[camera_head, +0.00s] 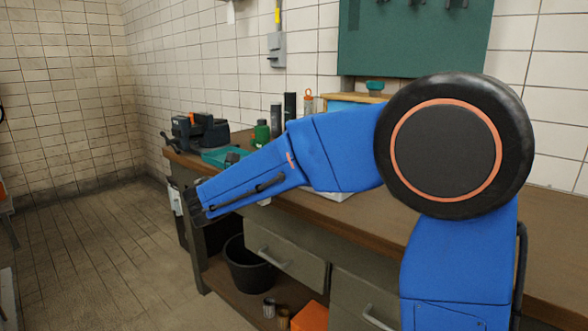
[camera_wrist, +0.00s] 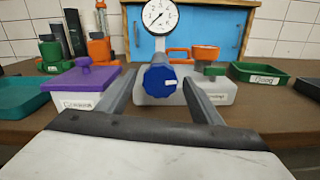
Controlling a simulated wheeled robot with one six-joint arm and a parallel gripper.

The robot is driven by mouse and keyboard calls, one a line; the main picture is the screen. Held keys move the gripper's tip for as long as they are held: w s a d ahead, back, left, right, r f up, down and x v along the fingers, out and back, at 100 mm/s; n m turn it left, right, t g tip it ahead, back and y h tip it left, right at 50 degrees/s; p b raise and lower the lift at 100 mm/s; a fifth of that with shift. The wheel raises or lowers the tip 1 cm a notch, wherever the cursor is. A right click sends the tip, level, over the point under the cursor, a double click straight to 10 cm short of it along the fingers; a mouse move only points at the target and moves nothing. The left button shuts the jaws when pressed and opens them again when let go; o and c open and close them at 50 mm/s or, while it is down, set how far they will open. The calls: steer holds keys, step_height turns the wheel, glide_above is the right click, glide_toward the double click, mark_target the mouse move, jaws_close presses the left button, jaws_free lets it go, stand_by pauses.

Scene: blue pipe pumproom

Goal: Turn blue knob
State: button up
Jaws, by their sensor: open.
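The blue knob (camera_wrist: 161,80) faces the wrist camera, mounted on the front of a pale block (camera_wrist: 142,98) on the workbench. A white mark shows on its face. My gripper (camera_wrist: 155,88) is open, with one finger on each side of the knob in the wrist view. I cannot tell whether the fingertips touch the knob or the block. A round pressure gauge (camera_wrist: 160,16) stands above and behind the knob. In the head view my blue arm hides the knob, and my gripper tips are not visible there.
A purple-lidded box (camera_wrist: 82,86) stands left of the knob. A green tray (camera_wrist: 261,73) and an orange-topped fitting (camera_wrist: 205,55) are at the right. A blue cabinet (camera_wrist: 200,28) is behind. The workbench (camera_head: 345,217) has drawers below; floor (camera_head: 80,240) at left is clear.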

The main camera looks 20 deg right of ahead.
steer(key=v, duration=1.1)
steer(key=shift+s+a, duration=0.2)
steer(key=shift+a, duration=0.1)
